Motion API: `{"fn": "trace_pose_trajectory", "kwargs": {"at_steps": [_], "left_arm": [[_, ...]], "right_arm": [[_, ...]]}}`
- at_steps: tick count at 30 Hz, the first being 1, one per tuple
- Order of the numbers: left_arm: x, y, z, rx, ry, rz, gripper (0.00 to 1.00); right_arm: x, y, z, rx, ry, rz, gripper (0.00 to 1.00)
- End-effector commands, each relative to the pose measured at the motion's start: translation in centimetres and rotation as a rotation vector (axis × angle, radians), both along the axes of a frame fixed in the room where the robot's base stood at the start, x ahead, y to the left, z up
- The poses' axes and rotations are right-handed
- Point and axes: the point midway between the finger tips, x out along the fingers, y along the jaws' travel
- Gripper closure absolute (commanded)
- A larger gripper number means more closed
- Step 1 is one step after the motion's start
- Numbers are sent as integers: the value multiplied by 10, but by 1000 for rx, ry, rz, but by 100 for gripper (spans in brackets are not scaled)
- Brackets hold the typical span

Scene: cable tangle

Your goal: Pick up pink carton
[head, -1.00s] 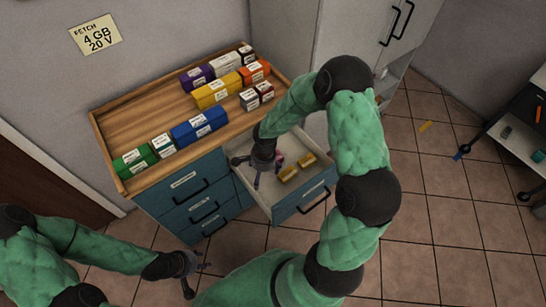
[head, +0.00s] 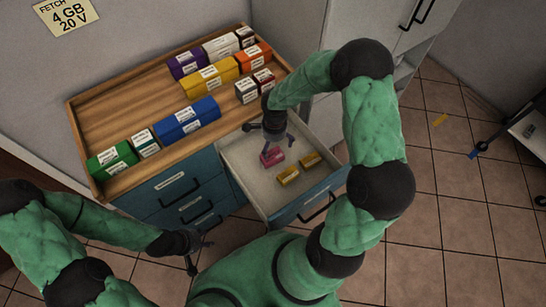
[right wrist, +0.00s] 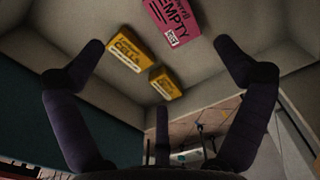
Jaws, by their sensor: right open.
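The pink carton (head: 272,157) lies in the open drawer (head: 243,170), in its back part. In the right wrist view the pink carton (right wrist: 173,20) is at the top edge, partly cut off, with "EMPTY" on its label. My right gripper (head: 279,138) is open and empty above the drawer, just behind and above the pink carton in the head view. Its spread fingers (right wrist: 160,80) show in the right wrist view, with nothing between them. My left gripper (head: 202,254) hangs low at the left, in front of the cabinet, away from the drawer; its fingers look spread apart.
Two yellow cartons (head: 288,175) (head: 310,160) lie in the drawer near the pink one. The wooden top (head: 132,95) holds several coloured boxes, such as a blue box (head: 187,120) and a yellow box (head: 208,78). Drawer walls surround the cartons. A cart (head: 530,130) stands far right.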

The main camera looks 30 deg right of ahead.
Motion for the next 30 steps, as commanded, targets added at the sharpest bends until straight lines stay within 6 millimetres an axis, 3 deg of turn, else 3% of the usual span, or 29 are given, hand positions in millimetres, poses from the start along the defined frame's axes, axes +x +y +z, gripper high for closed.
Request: {"fn": "trace_pose_trajectory", "kwargs": {"at_steps": [3, 11, 30], "left_arm": [[0, 0, -17, 0, 0, 0, 60], [0, 0, -24, 0, 0, 0, 60], [0, 0, -54, 0, 0, 0, 60]], "right_arm": [[0, 0, -17, 0, 0, 1, 0], [0, 0, -34, 1, 2, 1, 0], [7, -1, -114, 1, 3, 1, 0]]}}
